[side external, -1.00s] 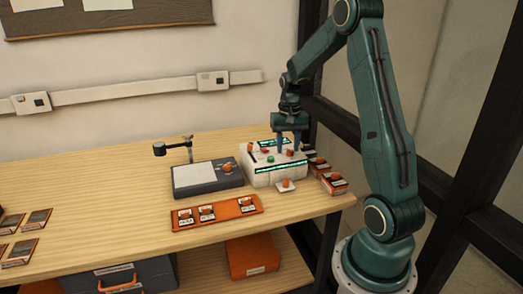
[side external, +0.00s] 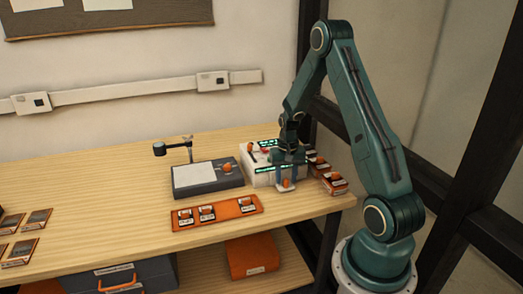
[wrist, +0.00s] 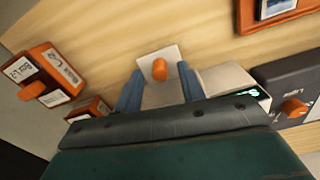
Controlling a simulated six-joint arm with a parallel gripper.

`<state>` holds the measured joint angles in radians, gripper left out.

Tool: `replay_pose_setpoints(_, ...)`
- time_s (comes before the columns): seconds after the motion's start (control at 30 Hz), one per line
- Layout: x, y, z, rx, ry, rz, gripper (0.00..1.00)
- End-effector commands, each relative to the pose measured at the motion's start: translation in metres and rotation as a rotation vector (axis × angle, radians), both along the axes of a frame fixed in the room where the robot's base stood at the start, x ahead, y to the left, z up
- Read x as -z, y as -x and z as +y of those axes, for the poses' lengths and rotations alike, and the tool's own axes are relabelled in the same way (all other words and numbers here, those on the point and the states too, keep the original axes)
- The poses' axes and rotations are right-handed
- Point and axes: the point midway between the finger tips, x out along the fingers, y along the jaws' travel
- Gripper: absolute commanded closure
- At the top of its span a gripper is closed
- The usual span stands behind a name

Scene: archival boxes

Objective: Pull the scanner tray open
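The scanner is a white box (side external: 260,180) with green lit strips, near the right end of the table. Its small pale tray (side external: 279,189) sticks out at the front, with an orange knob (side external: 286,183) on it. In the wrist view the tray (wrist: 146,59) and its knob (wrist: 159,70) show between the fingertips of my gripper (wrist: 159,76). My gripper (side external: 285,184) is low at the scanner's front, its blue fingers open on either side of the knob. I see gaps between the fingers and the knob. My gripper hides part of the scanner's top and front.
Orange-and-white boxes (side external: 334,184) stand right of the scanner, near the table edge. A dark grey device (side external: 208,181) with a lamp arm stands to the left. An orange strip (side external: 240,207) with labelled pieces lies in front. Bare wood lies in front of the tray.

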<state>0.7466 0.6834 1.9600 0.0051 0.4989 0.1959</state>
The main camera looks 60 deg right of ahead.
Motion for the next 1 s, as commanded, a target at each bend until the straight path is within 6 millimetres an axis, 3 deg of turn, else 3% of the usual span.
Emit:
replay_pose_setpoints(0.2, 0.0119, 0.0003, 0.0002, 0.0, -0.001, 0.001, 0.6)
replay_pose_setpoints(0.5, 0.0131, 0.0002, 0.0001, 0.0, 0.0, 0.0, 0.6)
replay_pose_setpoints(0.7, 0.0129, 0.0002, 0.0001, 0.0, 0.0, 0.0, 0.98)
replay_pose_setpoints(1.0, 0.0127, 0.0021, 0.0021, 0.0, -0.001, 0.001, 1.0)
